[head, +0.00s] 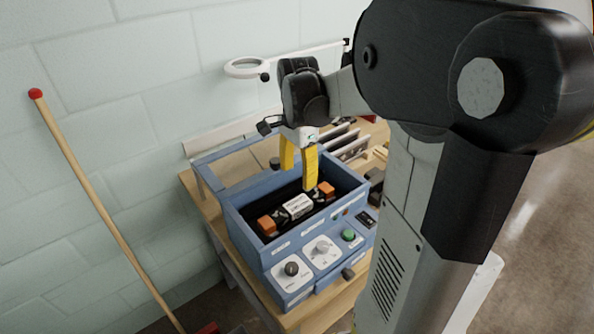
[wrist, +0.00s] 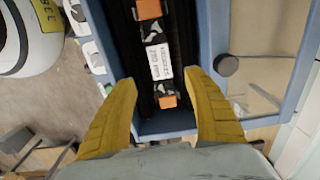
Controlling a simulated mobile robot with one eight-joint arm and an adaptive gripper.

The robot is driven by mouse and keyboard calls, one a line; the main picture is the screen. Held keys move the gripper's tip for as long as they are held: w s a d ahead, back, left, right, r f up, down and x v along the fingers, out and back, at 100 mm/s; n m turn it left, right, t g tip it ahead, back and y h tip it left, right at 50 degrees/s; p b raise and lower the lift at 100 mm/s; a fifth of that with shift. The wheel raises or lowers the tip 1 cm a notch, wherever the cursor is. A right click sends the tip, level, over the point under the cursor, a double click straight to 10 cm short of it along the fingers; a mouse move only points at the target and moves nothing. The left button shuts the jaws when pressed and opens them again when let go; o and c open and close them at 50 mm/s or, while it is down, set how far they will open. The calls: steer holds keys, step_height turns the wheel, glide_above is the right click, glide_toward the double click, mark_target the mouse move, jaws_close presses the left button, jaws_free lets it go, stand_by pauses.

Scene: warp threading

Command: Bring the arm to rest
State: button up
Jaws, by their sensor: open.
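My gripper (head: 299,168) has yellow fingers spread apart and empty, pointing down over a blue box-shaped machine (head: 262,240). In the wrist view, my gripper (wrist: 163,112) shows its two fingers wide apart at either side of the machine's dark trough. A part with a white label and orange end blocks (head: 298,206) lies in the trough; it also shows in the wrist view (wrist: 159,62) between the fingers, apart from them. My arm is bent and reaches out over the machine.
The machine stands on a wooden table (head: 195,195), with a green button and knobs on its front. A ring-shaped lamp (head: 246,68) hangs above. A rack with dark plates (head: 345,142) stands behind to the right. A wooden pole with a red tip (head: 100,205) leans on the wall.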

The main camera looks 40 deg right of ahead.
steer(key=shift+r, duration=0.4)
steer(key=shift+a, duration=0.1)
steer(key=s+a+n+t+b, duration=0.1)
steer(key=s+a+n+t, duration=0.2)
steer(key=a+n, duration=0.6)
steer(key=s+a+n+t+b, duration=0.2)
steer(key=s+a+n+t, duration=0.2)
steer(key=a+n, duration=0.5)
steer(key=a, duration=0.2)
steer(key=shift+a+n, duration=0.3)
steer(key=shift+a, duration=0.05)
steer(key=shift+f, duration=0.1)
